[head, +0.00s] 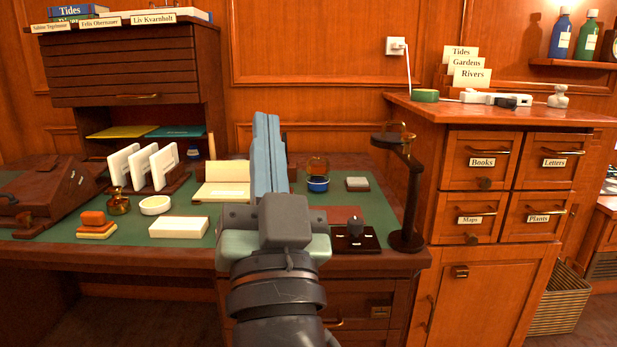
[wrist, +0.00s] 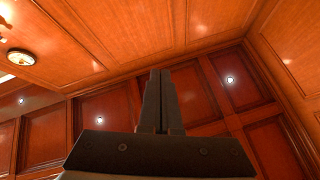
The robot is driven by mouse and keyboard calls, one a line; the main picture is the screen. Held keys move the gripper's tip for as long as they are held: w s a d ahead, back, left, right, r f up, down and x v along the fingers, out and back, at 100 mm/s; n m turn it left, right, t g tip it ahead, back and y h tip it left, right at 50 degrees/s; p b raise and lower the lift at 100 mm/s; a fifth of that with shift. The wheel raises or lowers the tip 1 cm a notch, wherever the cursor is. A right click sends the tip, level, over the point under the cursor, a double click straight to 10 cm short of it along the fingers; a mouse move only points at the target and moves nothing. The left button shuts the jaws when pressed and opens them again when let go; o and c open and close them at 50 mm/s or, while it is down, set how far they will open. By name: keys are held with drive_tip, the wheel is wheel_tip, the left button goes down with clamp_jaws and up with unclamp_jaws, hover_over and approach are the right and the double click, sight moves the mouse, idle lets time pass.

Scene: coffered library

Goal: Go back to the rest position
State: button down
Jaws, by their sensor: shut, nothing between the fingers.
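My gripper (head: 266,120) points upward in front of the desk in the head view, its two long blue-grey fingers side by side. In the wrist view my gripper (wrist: 160,75) shows its dark fingers together with nothing between them, against the wooden ceiling panels. The fingers hide part of the desk's middle, next to an open book (head: 222,190).
The desk (head: 390,260) carries a white block (head: 179,227), a white dish (head: 155,205), white upright cards (head: 124,165), a blue jar (head: 318,184) and a dark lamp-like stand (head: 405,240). A drawer cabinet (head: 458,200) stands right. A wicker basket (head: 560,305) is on the floor.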

drive_tip(key=s+d+r+n+t+h+p, duration=0.1)
drive_tip(key=s+d+r+h+p, duration=0.1)
drive_tip(key=s+r, duration=0.5)
drive_tip(key=s+d+r+n+t+h+p, duration=0.1)
drive_tip(key=s+d+r+t+h+p, duration=0.1)
drive_tip(key=s+r, duration=0.5)
drive_tip(key=w+r+p, duration=0.2)
drive_tip(key=r+p, duration=1.6)
drive_tip(key=r, duration=0.1)
drive_tip(key=w+r+p, duration=0.1)
drive_tip(key=r+p, duration=1.7)
drive_tip(key=shift+w+r+g+p, duration=0.3)
drive_tip(key=shift+w+r+p, duration=0.05)
drive_tip(key=shift+r+p, duration=0.05)
